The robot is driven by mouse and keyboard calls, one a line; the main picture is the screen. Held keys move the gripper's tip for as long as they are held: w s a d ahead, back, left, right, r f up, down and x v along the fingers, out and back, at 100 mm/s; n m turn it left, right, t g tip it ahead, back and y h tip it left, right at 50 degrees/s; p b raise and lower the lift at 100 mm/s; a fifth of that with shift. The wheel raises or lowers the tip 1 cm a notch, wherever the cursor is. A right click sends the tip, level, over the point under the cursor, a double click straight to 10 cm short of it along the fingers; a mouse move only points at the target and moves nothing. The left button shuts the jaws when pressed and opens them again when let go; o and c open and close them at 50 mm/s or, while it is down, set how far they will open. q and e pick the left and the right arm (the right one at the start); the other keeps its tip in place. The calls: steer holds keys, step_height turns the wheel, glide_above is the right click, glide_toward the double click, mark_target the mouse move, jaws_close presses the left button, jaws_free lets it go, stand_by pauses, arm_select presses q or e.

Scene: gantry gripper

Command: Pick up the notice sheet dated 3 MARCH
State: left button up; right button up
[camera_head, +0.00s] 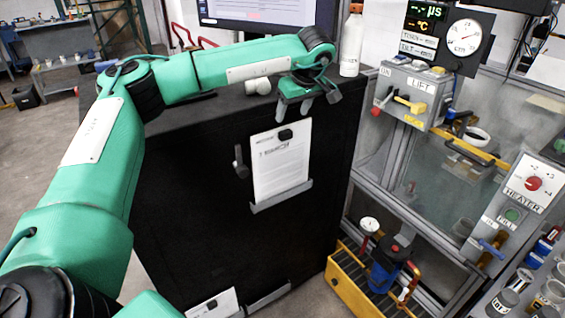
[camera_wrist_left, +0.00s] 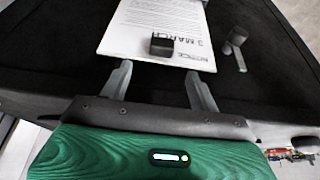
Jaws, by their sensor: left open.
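The white notice sheet (camera_head: 281,163) hangs on the front of a black cabinet, under a small black clip or magnet (camera_head: 285,134), its lower edge at a grey ledge (camera_head: 281,197). In the left wrist view the sheet (camera_wrist_left: 150,28) reads NOTICE and 3 MARCH, upside down, with the black clip (camera_wrist_left: 163,47) on it. My left gripper (camera_head: 306,108) is above the sheet's top edge near the cabinet's top. Its open fingers (camera_wrist_left: 160,80) point toward the sheet's top edge, with nothing seen between them. My right gripper is not in view.
A black handle (camera_head: 240,162) sits left of the sheet; it also shows in the wrist view (camera_wrist_left: 235,45). Another sheet (camera_head: 213,303) is low on the cabinet. A white bottle (camera_head: 352,42) and a monitor (camera_head: 270,12) stand on top. The LIFT box (camera_head: 412,95) is to the right.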

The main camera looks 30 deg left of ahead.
mark_target(286, 131)
arm_select(q)
steer(key=p+x, duration=0.1)
steer(key=x, duration=0.5)
steer(key=shift+a+f, duration=0.15)
steer(key=shift+f, duration=0.2)
steer(key=shift+s, duration=0.1)
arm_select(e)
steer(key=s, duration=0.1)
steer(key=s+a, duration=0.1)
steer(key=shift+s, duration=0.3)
arm_select(q)
steer(key=c, duration=1)
jaws_close()
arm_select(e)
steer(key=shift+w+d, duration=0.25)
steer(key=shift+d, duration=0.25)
